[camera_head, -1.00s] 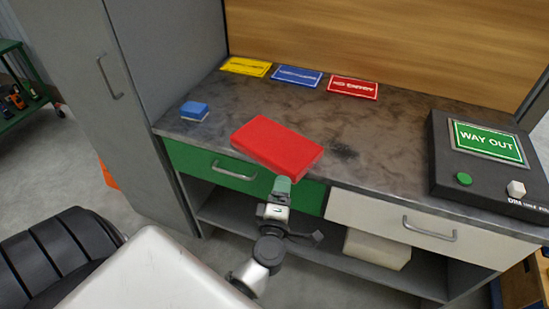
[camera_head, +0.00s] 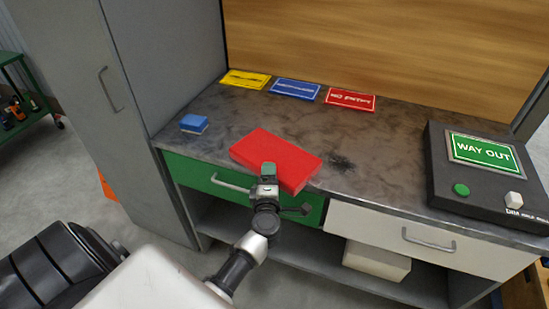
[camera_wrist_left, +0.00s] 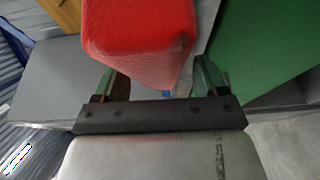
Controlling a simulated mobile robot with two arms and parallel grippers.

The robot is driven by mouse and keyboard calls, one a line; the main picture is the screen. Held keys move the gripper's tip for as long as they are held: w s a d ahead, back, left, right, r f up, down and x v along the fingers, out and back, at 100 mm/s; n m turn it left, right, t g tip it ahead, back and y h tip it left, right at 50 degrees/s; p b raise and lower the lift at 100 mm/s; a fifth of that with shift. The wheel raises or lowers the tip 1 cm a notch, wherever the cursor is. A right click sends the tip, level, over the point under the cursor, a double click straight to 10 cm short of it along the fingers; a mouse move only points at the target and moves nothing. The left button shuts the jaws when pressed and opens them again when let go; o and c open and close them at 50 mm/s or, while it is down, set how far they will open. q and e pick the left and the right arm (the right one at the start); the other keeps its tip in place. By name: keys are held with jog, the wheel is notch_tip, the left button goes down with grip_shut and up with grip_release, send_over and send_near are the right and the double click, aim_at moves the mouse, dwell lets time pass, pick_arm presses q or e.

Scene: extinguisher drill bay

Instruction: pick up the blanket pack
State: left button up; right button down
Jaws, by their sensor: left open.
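The blanket pack is a red, flat, box-shaped pack (camera_head: 277,155) lying on the dark worktop, its near corner at the front edge. My left gripper (camera_head: 268,170) is at the pack's near side in the head view and overlaps its front edge. In the left wrist view the pack (camera_wrist_left: 140,35) fills the top middle, with its near end between or just beyond the two green fingers of the open gripper (camera_wrist_left: 155,85). I cannot tell whether the fingers touch it. My right gripper is not in view.
The worktop (camera_head: 395,165) holds a small blue block (camera_head: 194,123), yellow, blue and red signs at the back, and a dark WAY OUT box (camera_head: 485,175) at the right. Below are a green drawer (camera_head: 200,172) and a white drawer (camera_head: 385,230) with handles. A tall grey cabinet stands left.

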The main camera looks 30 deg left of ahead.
pick_arm(q)
jog(key=shift+w+a, duration=0.1)
jog(key=shift+w, duration=0.1)
jog(key=shift+s, duration=0.1)
jog(key=shift+c, duration=0.9)
grip_shut()
jog(key=shift+r, duration=0.1)
